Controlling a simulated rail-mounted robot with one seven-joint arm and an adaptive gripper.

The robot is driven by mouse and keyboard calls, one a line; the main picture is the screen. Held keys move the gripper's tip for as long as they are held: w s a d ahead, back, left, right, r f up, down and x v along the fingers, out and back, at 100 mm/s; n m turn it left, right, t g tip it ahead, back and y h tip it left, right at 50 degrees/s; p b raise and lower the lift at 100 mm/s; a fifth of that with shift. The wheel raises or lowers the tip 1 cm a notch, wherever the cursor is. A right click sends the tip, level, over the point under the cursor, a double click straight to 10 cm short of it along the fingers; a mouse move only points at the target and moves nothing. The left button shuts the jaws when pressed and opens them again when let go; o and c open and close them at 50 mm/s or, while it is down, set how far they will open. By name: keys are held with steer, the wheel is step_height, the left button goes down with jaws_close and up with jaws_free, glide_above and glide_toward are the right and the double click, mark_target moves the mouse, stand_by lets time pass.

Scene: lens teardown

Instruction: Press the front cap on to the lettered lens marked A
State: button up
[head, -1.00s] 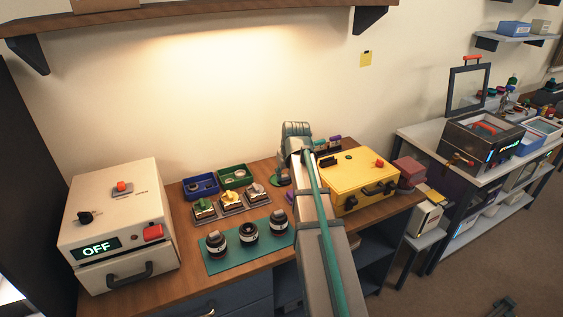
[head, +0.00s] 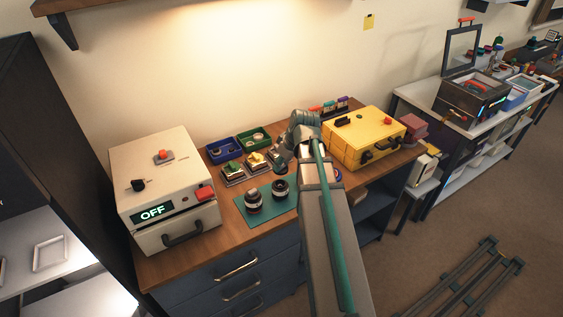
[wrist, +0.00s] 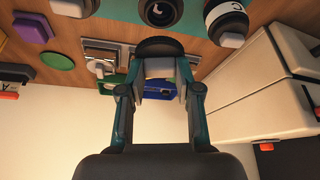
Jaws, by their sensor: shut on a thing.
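My gripper (wrist: 159,64) is shut on a dark round cap (wrist: 159,47), held level between its fingertips in the wrist view. In the head view my gripper (head: 284,154) is mostly behind my arm, by the small tray parts. Two dark lenses stand upright on the green mat, the left one (head: 254,200) and the middle one (head: 280,188). A third is hidden by my arm. In the wrist view one lens (wrist: 227,22) bears a C, and another (wrist: 159,12) is just beyond the cap. A pale-topped one (wrist: 72,7) is cut off at the top edge. I cannot read an A on any lens.
A white box (head: 165,185) reading OFF stands left, a yellow case (head: 365,140) right. Blue (head: 222,150) and green (head: 252,138) trays stand behind small metal blocks.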

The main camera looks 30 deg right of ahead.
steer(key=shift+a+f+b, duration=0.2)
steer(key=shift+f+b, duration=0.15)
steer(key=shift+f, duration=0.25)
steer(key=shift+f+b, duration=1.4)
steer(key=shift+f, duration=1)
steer(key=shift+f, duration=0.15)
steer(key=o, duration=0.8)
steer(key=o, duration=0.5)
